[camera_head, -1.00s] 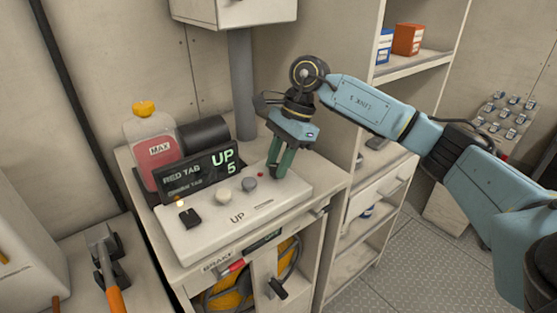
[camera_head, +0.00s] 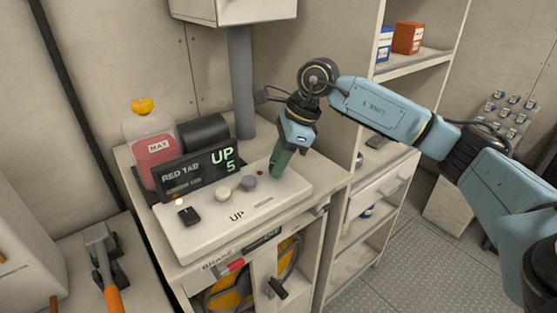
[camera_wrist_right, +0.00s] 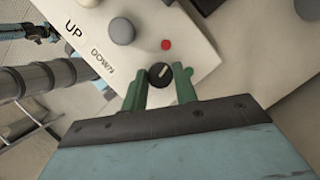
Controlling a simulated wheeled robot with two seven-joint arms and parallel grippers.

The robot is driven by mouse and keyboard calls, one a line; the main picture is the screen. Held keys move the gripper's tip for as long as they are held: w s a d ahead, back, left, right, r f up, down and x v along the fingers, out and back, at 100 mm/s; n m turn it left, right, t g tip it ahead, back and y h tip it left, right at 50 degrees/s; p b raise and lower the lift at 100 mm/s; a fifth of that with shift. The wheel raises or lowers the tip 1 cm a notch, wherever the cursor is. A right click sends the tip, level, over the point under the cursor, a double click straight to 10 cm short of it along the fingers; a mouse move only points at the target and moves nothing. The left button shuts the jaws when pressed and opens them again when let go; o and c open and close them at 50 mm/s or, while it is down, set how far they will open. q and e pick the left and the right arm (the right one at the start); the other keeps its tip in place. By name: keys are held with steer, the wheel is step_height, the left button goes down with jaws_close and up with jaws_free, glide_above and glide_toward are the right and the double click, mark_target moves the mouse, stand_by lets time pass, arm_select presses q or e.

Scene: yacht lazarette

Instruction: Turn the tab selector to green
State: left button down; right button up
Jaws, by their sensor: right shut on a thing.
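The tab selector is a small black round knob (camera_wrist_right: 157,78) with a pale pointer line, on the white control panel (camera_head: 205,241). A red dot (camera_wrist_right: 166,44) sits beside it on the panel. My right gripper (camera_head: 276,172) points down at the panel's right end; in the wrist view its green fingers (camera_wrist_right: 160,74) are on both sides of the knob, shut on it. In the head view the fingers hide the knob. The dark display (camera_head: 197,169) reads "RED TAB" and "UP 5", with a dim line below. My left gripper is not in view.
A pale button (camera_head: 223,195), a grey button (camera_head: 249,183) and a black switch (camera_head: 189,216) are on the panel. A red-filled bottle (camera_head: 154,148) and black cylinder (camera_head: 204,130) stand behind the display. A grey post (camera_head: 241,85) rises behind.

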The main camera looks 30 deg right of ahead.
steer(key=m, duration=0.2)
steer(key=m+t+h, duration=0.1)
steer(key=m, duration=0.1)
steer(key=shift+s+a+m+t+b, duration=0.1)
steer(key=shift+m+t+b, duration=0.2)
steer(key=shift+b, duration=0.1)
steer(key=m, duration=0.2)
steer(key=shift+m+t+h, duration=0.3)
steer(key=shift+m+h, duration=0.1)
steer(key=shift+a+m+h+b, duration=0.1)
steer(key=shift+m+h+b, duration=0.3)
steer(key=shift+m, duration=1.1)
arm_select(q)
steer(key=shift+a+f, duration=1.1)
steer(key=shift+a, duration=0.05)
arm_select(e)
steer(key=shift+m+t+h, duration=0.3)
arm_select(q)
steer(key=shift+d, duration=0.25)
steer(key=shift+b, duration=0.3)
arm_select(e)
steer(key=o, duration=1)
steer(key=shift+c, duration=0.2)
steer(key=shift+s, duration=0.1)
